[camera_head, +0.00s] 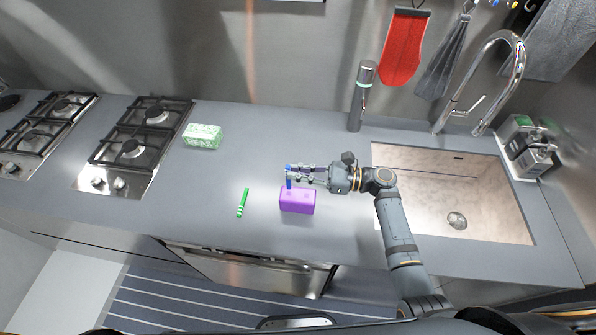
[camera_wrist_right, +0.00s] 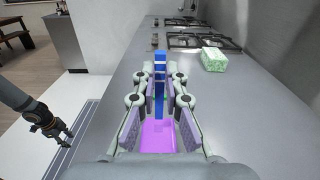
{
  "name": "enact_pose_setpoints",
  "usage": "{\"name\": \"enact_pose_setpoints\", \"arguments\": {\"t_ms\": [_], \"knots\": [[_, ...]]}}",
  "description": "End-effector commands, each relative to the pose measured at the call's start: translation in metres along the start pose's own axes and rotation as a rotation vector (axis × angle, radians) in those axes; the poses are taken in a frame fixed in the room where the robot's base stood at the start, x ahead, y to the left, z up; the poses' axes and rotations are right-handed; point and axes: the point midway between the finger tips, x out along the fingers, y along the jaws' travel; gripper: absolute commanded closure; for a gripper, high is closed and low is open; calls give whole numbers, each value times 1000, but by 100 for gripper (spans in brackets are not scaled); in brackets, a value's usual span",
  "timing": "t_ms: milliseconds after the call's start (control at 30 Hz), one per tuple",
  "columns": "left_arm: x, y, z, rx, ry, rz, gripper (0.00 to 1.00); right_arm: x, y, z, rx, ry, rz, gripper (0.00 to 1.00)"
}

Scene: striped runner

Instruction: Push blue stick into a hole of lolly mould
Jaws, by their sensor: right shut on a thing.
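The purple lolly mould (camera_head: 298,202) stands on the grey counter, left of the sink. Its purple top also shows in the right wrist view (camera_wrist_right: 158,138), below the fingers. My right gripper (camera_head: 292,174) is shut on the blue stick (camera_head: 289,182) and holds it upright over the mould's back left part. In the wrist view the blue stick (camera_wrist_right: 160,75) stands between the fingers. I cannot tell whether its lower end is above a hole or inside one. My left gripper (camera_wrist_right: 66,139) hangs open and empty at the left of the wrist view, away from the counter.
A green stick (camera_head: 243,202) lies on the counter left of the mould. A green-white patterned box (camera_head: 203,136) sits further left, near the gas hobs (camera_head: 137,145). The sink (camera_head: 455,200) and a dark bottle (camera_head: 361,97) are to the right. The counter around the mould is otherwise clear.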

Motion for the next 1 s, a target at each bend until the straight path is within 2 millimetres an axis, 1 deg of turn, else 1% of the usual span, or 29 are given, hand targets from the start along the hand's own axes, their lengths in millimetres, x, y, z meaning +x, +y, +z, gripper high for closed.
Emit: {"name": "enact_pose_setpoints", "arguments": {"t_ms": [33,100,367,433,700,1000], "knots": [[7,5,1,-2,0,5,60,0,0,-7,0,0,0,100],[12,6,1,-3,0,6,60,0,0,-12,0,0,0,100],[30,-1,3,2,0,-4,60,0,0,-29,0,0,0,100],[26,-1,3,2,0,-4,60,0,0,-25,0,0,0,100],[21,-2,3,2,0,-4,60,-1,0,-24,1,0,0,100],[22,-2,3,2,-1,-4,60,-1,0,-25,0,0,0,100]]}}
